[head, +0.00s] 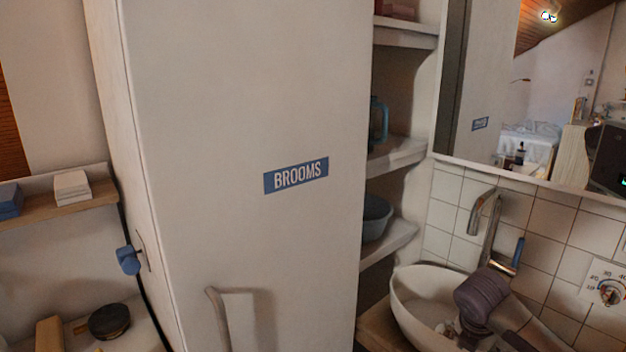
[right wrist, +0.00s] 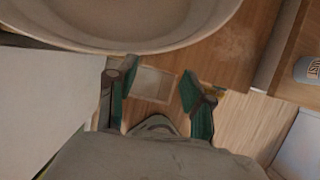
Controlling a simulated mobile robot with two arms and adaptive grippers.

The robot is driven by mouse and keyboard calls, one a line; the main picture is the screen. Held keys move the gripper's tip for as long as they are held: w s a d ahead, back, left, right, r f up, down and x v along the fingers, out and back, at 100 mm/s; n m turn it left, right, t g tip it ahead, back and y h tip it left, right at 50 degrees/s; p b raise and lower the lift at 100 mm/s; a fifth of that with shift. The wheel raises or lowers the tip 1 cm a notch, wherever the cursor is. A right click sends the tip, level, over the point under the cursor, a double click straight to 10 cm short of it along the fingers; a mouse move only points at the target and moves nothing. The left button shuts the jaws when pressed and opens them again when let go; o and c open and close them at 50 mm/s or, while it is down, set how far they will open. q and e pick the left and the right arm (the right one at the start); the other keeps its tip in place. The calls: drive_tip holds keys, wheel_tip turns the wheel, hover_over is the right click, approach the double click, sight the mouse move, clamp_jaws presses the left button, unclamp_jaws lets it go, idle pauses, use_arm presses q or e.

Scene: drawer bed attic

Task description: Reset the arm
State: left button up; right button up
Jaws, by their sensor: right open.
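My right arm (head: 482,300) shows at the lower right of the head view, in front of the white sink basin (head: 408,302). Its gripper is not clearly visible there. In the right wrist view my right gripper (right wrist: 158,86) is open, with its two green-padded fingers spread and nothing between them. The rounded rim of a pale basin (right wrist: 130,46) is just beyond the fingertips. A wooden surface (right wrist: 228,50) with a pale square patch (right wrist: 153,84) lies behind the fingers. I cannot tell whether the fingers touch anything. My left gripper is in neither view.
A tall white cabinet (head: 230,100) labelled BROOMS fills the middle, with a handle (head: 217,315) low down. Open shelves (head: 398,155), a tap (head: 487,215) and a mirror (head: 560,90) are at right. A wooden ledge (head: 60,207) is at left. A bottle (right wrist: 307,69) stands right of the gripper.

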drive_tip(key=s+a+f+m+y, duration=0.4)
drive_tip(key=s+a+f+m, duration=0.6)
drive_tip(key=s+a, duration=0.55)
drive_tip(key=s+d+m, duration=0.2)
drive_tip(key=s+m, duration=1.2)
drive_tip(key=s, duration=0.3)
wheel_tip(320, 180, down, 29)
drive_tip(key=s, duration=0.2)
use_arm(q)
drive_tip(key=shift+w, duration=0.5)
use_arm(e)
drive_tip(key=s+d+f+g, duration=0.1)
drive_tip(key=s+d+f, duration=0.1)
drive_tip(key=s+f, duration=1.2)
drive_tip(key=shift+s+d+f+g+h, duration=0.15)
drive_tip(key=shift+s+d+g+h, duration=0.2)
drive_tip(key=shift+s, duration=0.55)
